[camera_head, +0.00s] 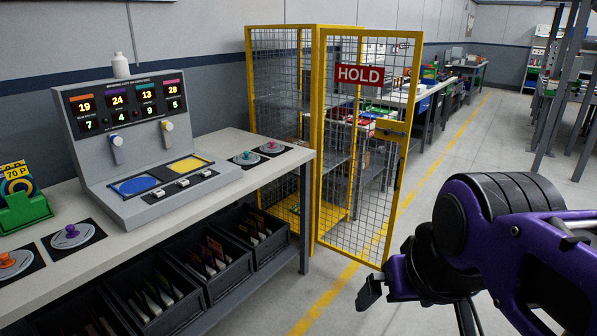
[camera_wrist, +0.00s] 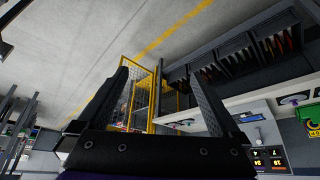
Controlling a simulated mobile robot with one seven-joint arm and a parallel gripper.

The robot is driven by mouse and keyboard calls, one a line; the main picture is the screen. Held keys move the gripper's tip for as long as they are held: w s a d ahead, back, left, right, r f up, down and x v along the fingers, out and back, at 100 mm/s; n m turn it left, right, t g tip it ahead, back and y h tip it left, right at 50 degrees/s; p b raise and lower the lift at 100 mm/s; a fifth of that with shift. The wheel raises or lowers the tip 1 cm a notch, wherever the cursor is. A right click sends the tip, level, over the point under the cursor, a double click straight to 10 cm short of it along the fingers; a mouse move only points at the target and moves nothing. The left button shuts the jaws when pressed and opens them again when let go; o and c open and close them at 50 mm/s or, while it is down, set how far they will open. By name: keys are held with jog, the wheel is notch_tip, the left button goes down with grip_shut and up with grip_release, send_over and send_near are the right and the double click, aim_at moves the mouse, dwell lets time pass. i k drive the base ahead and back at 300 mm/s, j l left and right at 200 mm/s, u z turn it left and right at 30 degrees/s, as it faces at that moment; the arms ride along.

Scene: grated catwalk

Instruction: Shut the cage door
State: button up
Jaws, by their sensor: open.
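A grey workbench (camera_head: 105,228) with a display console (camera_head: 128,112) and dark bins (camera_head: 205,262) below stands on the left, close to the cage. Shelving (camera_head: 570,85) stands at the right. The floor aisle (camera_head: 470,140) with a yellow line is clear.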

aim_at(364, 76)
jog(key=i+z, duration=0.35)
jog(key=i, duration=0.2)
jog(key=i+z, duration=0.2)
jog(key=i, duration=0.85)
